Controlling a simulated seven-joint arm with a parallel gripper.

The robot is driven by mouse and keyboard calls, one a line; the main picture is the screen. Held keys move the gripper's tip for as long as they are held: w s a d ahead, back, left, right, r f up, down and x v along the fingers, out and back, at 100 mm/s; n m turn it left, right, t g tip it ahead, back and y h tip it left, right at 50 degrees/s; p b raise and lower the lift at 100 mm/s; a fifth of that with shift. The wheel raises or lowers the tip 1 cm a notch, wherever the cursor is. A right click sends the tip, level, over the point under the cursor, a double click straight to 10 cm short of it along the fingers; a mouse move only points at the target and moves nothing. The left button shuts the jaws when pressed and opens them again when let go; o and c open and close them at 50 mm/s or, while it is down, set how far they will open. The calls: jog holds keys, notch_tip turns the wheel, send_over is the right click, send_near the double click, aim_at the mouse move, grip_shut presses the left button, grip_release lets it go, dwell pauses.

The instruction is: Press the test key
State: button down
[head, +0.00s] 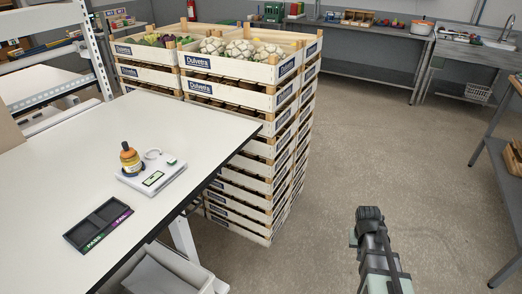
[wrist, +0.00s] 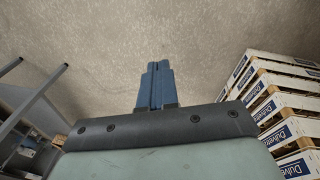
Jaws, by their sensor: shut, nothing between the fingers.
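A white test device (head: 151,172) lies on the white table at the left in the head view. It has a small greenish display (head: 153,178) at its front edge and a small dark green patch (head: 171,162) near its right corner. I cannot tell for sure which part is the test key. A yellow and dark bottle-like item (head: 130,158) stands upright at the device's left side. A light ring shape (head: 152,154) is at its back. My gripper (wrist: 154,68) is shut and empty in the wrist view, above bare floor, well right of the table and apart from the device.
A black two-compartment tray (head: 98,223) marked PASS and FAIL lies empty on the table (head: 215,130) in front of the device. Tall stacks of white Dulvetra crates (head: 245,130) stand behind the table's right edge. The floor (head: 400,150) around my arm is clear.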

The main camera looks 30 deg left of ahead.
jog(key=w+a+r+n+t, duration=0.1)
jog(key=w+a+r, duration=0.1)
jog(key=a+r, duration=0.45)
jog(key=w+a+r+n+t, duration=0.1)
jog(key=w+a+r+n, duration=0.15)
jog(key=a, duration=0.75)
notch_tip(320, 180, up, 34)
jog(key=n+t+y, duration=0.3)
jog(key=n+t, duration=0.2)
jog(key=t, duration=0.1)
send_over(169, 161)
jog(key=shift+s+d+r, duration=0.1)
jog(key=shift+f, duration=4.4)
